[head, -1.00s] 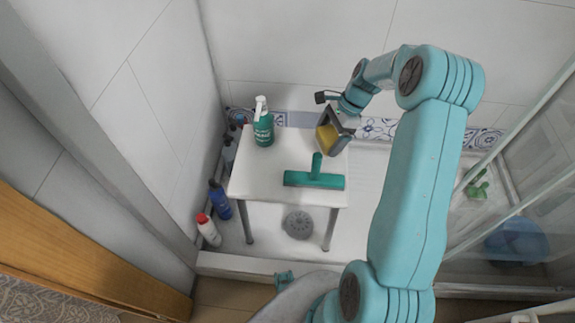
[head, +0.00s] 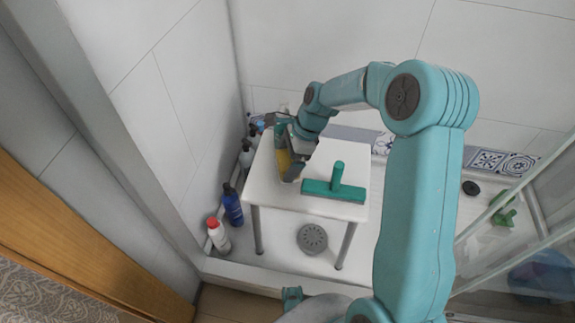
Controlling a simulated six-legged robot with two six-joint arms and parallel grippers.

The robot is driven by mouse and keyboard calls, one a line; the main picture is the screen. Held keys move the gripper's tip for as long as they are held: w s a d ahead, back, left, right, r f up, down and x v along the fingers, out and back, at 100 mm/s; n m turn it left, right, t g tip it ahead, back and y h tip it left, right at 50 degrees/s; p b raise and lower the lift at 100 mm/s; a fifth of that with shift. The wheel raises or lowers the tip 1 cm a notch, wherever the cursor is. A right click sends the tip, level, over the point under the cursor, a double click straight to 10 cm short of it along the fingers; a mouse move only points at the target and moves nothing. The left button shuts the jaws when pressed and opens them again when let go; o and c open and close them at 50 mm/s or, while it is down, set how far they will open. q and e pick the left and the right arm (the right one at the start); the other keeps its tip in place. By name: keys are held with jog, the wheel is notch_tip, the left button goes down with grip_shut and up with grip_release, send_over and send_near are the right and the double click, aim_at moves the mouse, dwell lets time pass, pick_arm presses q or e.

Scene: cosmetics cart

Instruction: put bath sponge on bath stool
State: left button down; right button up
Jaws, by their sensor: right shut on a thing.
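The yellow bath sponge (head: 284,163) is between the jaws of my right gripper (head: 289,158), which is shut on it. My gripper hides part of the sponge. It is over the left part of the white bath stool (head: 264,186), low near the seat; I cannot tell whether the sponge touches the seat. A green squeegee (head: 335,189) lies on the stool to the right of the gripper. A green pump bottle (head: 281,131) stands behind the gripper, mostly hidden.
A blue bottle (head: 232,206) and a white bottle with a red cap (head: 219,236) stand on the floor left of the stool. A grey drain (head: 312,239) is below it. A glass screen (head: 520,190) is at the right. The seat behind the squeegee is clear.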

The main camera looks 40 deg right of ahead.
jog(key=shift+f, duration=0.95)
jog(key=shift+r, duration=0.2)
jog(key=shift+c, duration=0.4)
jog(key=o, duration=0.6)
jog(key=shift+d+f, duration=0.1)
jog(key=shift+f, duration=0.05)
pick_arm(q)
jog(key=shift+w+f, duration=0.15)
jog(key=shift+f, duration=0.25)
pick_arm(e)
jog(key=shift+o, duration=0.2)
pick_arm(q)
notch_tip(320, 180, up, 4)
jog(key=p, duration=0.4)
pick_arm(e)
jog(key=v, duration=1.2)
